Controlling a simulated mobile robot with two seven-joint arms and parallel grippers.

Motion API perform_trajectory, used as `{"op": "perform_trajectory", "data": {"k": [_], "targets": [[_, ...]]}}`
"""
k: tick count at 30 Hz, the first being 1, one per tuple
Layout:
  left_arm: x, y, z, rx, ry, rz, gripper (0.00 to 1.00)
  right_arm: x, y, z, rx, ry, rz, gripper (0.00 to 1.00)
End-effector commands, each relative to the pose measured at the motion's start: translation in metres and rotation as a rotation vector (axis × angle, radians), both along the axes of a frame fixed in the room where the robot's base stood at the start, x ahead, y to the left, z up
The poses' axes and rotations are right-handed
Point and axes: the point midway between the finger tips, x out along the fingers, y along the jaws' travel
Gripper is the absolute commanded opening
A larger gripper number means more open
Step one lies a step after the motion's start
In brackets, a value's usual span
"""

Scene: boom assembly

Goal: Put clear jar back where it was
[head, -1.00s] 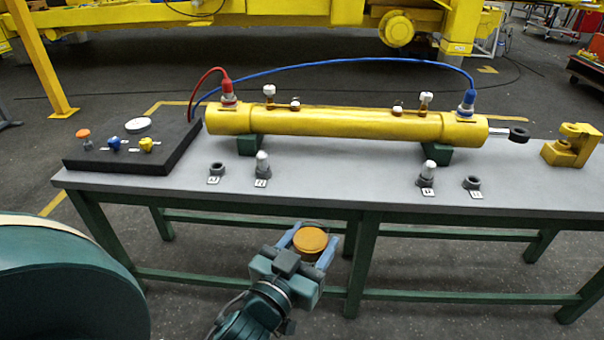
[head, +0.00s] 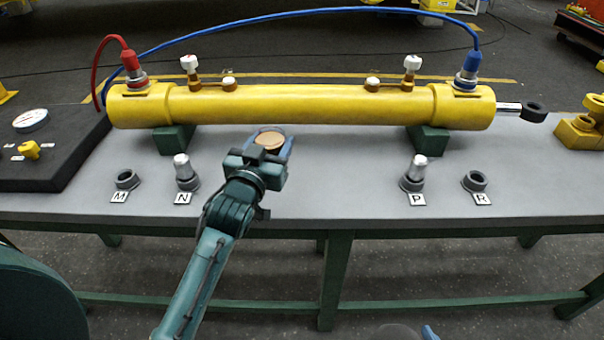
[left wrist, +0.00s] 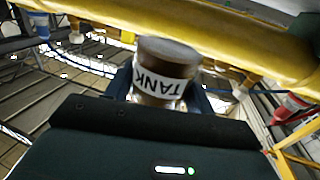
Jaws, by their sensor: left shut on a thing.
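The jar (head: 270,140) shows in the head view as a tan round top between the blue fingers of my left gripper (head: 271,147). In the left wrist view the jar (left wrist: 163,72) has a brown end and a white label reading TANK, upside down in that picture. My left gripper is shut on it, in front of the yellow cylinder and over the grey bench. I cannot tell whether the jar touches the bench. Only a blue tip, apparently of my right gripper (head: 428,332), shows at the bottom edge; its jaws are not readable.
The yellow cylinder (head: 300,105) rests on green blocks, with red (head: 100,62) and blue (head: 300,12) hoses. Fittings labelled M, N, P and R stand along the front of the grey bench (head: 300,190). A black panel (head: 75,150) is at left.

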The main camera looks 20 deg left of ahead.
Motion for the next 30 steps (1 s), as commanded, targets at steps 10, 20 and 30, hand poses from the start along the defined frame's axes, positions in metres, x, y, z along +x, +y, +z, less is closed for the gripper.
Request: {"op": "perform_trajectory", "data": {"k": [10, 20, 30], "targets": [[0.001, 0.000, -0.057, -0.002, 0.002, 0.000, 0.23, -0.001, 0.002, -0.007, 0.023, -0.004, -0.001, 0.36], [0.000, 0.000, -0.096, -0.003, 0.002, 0.001, 0.23, -0.003, -0.001, -0.010, 0.021, -0.017, -0.008, 0.36], [0.000, 0.000, -0.099, -0.001, -0.001, 0.000, 0.23, -0.003, -0.002, -0.004, 0.024, -0.033, -0.012, 0.36]]}}
